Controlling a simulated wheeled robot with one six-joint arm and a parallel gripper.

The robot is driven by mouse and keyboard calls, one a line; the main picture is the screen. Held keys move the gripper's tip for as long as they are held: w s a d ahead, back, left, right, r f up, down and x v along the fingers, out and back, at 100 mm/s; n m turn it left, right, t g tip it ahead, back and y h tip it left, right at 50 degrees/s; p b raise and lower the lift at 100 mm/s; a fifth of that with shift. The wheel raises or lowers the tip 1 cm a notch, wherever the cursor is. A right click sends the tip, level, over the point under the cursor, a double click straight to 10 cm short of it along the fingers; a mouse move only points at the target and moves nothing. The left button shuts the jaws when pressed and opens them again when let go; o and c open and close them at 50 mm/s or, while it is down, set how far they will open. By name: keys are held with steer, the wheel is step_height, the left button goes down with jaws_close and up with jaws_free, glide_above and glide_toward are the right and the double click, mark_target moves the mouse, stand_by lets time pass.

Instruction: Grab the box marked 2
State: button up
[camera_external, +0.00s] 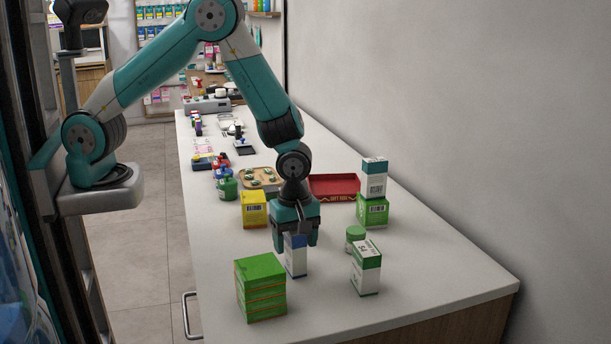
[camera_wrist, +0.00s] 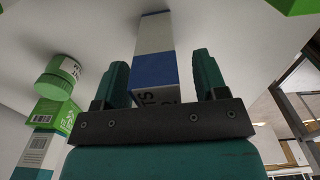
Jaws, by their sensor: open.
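A tall white box with a blue band (camera_external: 296,262) stands upright on the counter, right under my gripper (camera_external: 295,245). My gripper points down and is open, with one finger on each side of the box's upper part. In the wrist view the white and blue box (camera_wrist: 154,50) lies between the two fingers (camera_wrist: 159,62), with gaps showing on both sides. The fingers hide part of the box in the external view.
A stack of green boxes (camera_external: 261,290) stands close at front left. A white and green box (camera_external: 367,272) and a green-lidded jar (camera_external: 355,238) stand to the right. Behind are a yellow box (camera_external: 254,210), a red tray (camera_external: 333,186) and a green box (camera_external: 373,212) bearing another box (camera_external: 374,180).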

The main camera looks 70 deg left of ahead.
steer(key=shift+f, duration=0.25)
steer(key=c, duration=1)
steer(key=shift+c, duration=0.2)
steer(key=shift+r, duration=0.15)
